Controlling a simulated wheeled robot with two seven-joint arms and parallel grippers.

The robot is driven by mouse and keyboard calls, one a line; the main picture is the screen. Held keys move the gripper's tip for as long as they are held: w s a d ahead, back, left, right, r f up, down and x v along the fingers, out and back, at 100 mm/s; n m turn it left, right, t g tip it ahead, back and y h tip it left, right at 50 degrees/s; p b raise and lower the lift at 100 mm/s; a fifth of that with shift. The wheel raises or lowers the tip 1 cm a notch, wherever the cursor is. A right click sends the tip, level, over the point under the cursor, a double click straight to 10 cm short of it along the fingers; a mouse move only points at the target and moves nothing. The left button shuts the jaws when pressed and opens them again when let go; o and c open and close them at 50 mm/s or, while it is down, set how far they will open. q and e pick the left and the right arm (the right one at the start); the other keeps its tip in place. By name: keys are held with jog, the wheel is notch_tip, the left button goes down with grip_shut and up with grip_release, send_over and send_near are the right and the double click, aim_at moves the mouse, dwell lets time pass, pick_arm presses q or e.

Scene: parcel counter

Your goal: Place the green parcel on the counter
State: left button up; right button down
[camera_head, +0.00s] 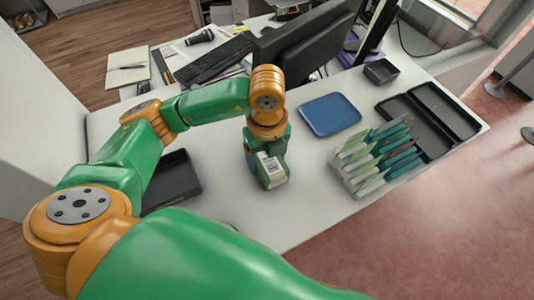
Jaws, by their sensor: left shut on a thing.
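The green parcel (277,182) shows near the middle of the picture, with a white barcode label on its upper face. My left gripper (266,152) points down from the orange wrist and is shut on the parcel. The gripper hides part of the parcel. The white counter (300,205) lies under and around it. I cannot tell whether the parcel touches the counter or hangs just above it. My right gripper is not in view.
A blue tray (330,114) lies right of the parcel. A rack of green and white envelopes (375,160) stands further right, beside a black divided tray (428,118). A black tray (172,180) lies left, partly behind my arm. Monitors (305,45) stand behind. Counter in front of the parcel is bare.

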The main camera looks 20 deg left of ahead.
pick_arm(q)
jog(key=shift+w+a+f, duration=0.1)
jog(key=shift+w+f, duration=0.05)
jog(key=shift+f, duration=0.05)
jog(key=o, duration=1.5)
notch_tip(320, 180, up, 12)
